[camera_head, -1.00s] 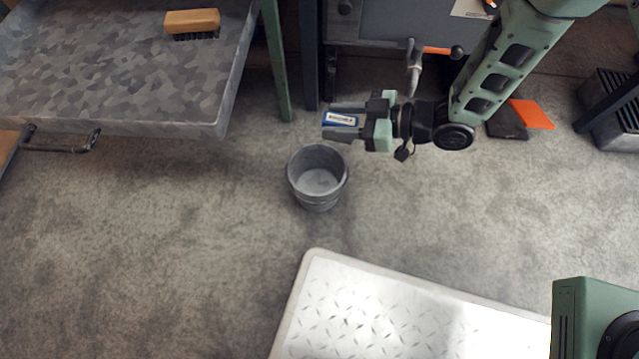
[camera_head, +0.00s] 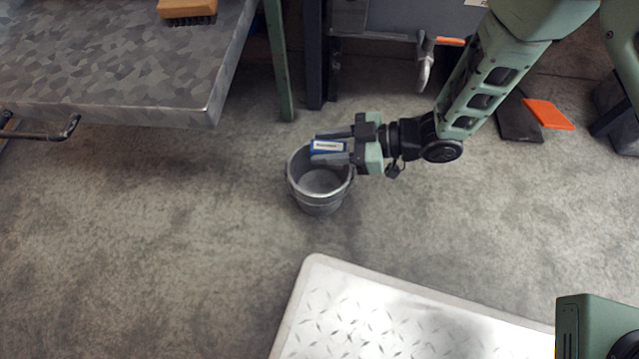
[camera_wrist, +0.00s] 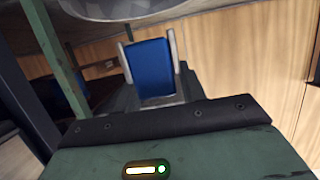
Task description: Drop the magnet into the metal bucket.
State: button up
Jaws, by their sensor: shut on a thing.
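The magnet (camera_head: 327,147) is a small blue block with a white label. My gripper (camera_head: 330,152) is shut on it, with a finger on either side. In the wrist view the magnet (camera_wrist: 151,66) shows as a plain blue block between the fingers. The metal bucket (camera_head: 318,203) is grey and stands upright on the floor. In the head view my gripper and the magnet overlap the bucket's upper right rim and hide part of it. The gap in height between magnet and bucket is hard to judge.
A grey metal-topped table (camera_head: 110,75) with a wooden brush (camera_head: 187,9) stands at the left. A white tread-plate platform (camera_head: 390,315) lies at the front. An orange piece (camera_head: 549,114) lies on the floor at the right. The floor around the bucket is clear.

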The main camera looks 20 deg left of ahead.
jog(key=o, duration=1.3)
jog(key=shift+o, duration=0.2)
jog(key=shift+d, duration=0.1)
jog(key=p+v, duration=0.8)
jog(key=v, duration=0.9)
jog(key=shift+p, duration=0.4)
jog(key=shift+d+r, duration=0.1)
